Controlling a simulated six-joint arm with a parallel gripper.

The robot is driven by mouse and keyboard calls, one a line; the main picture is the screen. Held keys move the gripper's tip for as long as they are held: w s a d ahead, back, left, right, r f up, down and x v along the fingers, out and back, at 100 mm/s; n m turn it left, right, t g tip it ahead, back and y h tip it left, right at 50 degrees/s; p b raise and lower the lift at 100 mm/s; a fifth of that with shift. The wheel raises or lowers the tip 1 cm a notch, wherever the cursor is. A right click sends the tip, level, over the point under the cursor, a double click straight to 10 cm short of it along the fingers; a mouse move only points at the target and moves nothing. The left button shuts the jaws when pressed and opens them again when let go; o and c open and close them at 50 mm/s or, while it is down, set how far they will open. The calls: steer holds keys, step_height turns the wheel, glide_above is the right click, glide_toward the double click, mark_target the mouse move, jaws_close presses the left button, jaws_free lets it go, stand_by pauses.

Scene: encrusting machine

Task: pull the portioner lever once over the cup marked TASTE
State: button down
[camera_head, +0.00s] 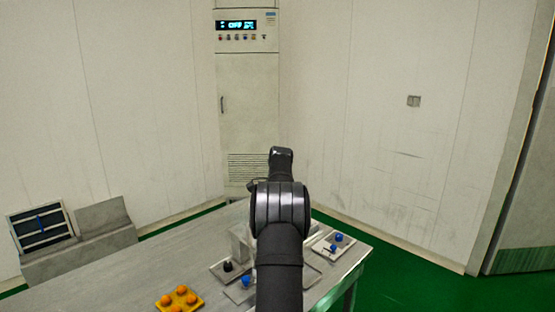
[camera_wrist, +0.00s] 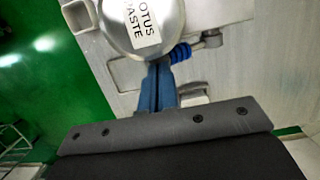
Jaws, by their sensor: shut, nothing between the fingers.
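In the wrist view a shiny metal hopper (camera_wrist: 143,22) carries a white label, partly cut off, reading "OTUS PASTE". A rod with a blue ribbed sleeve (camera_wrist: 180,53) and a metal end sticks out beside it; it may be the portioner lever. My gripper (camera_wrist: 160,68) has its blue fingers shut and empty, with the tips close to the hopper's lower edge and just left of the sleeve. I cannot tell whether they touch. No cup marked TASTE can be made out. In the head view my arm hides the gripper and much of the machine.
The metal table (camera_head: 120,285) bears a yellow tray (camera_head: 165,306) of orange balls, a black knob (camera_head: 227,266), a blue knob (camera_head: 247,281) and a right-hand tray (camera_head: 322,250) with blue pieces. A tall cabinet (camera_head: 247,110) stands behind. Green floor (camera_head: 400,270) lies right of the table.

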steer(key=shift+f, duration=0.45)
steer(key=shift+s+d+f, duration=0.15)
steer(key=shift+f, duration=0.45)
steer(key=shift+s+d+f, duration=0.1)
steer(key=shift+f, duration=1.3)
stand_by(0.3)
steer(key=shift+f, duration=0.65)
steer(key=shift+r, duration=0.1)
